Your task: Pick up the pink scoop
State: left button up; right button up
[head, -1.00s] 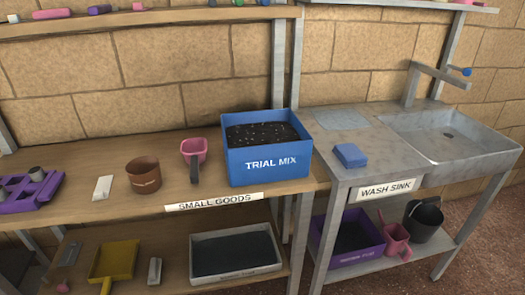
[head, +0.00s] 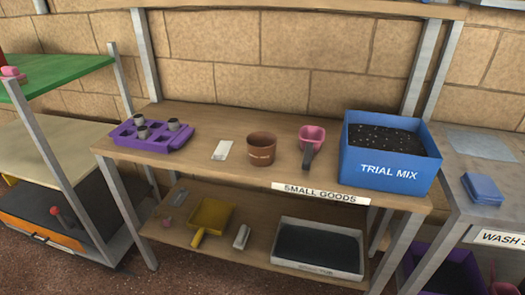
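The pink scoop (head: 312,136) stands on the wooden bench top in the head view, between a brown pot and the blue trial mix box. Its dark handle (head: 308,157) points toward the bench's front edge, just above the small goods label. Nothing covers it and nothing touches it. Neither of my grippers shows in the head view.
Beside the scoop are the brown pot (head: 261,148) and the blue box (head: 388,152) of dark mix. A white packet (head: 222,150) and a purple tray (head: 153,134) with small pots lie left. The lower shelf holds a yellow dustpan (head: 212,215) and a white tray (head: 317,268).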

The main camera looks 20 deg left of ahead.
aim_at(311, 138)
jog(key=u, duration=1.1)
jog(key=i, duration=0.75)
jog(key=z, duration=1.95)
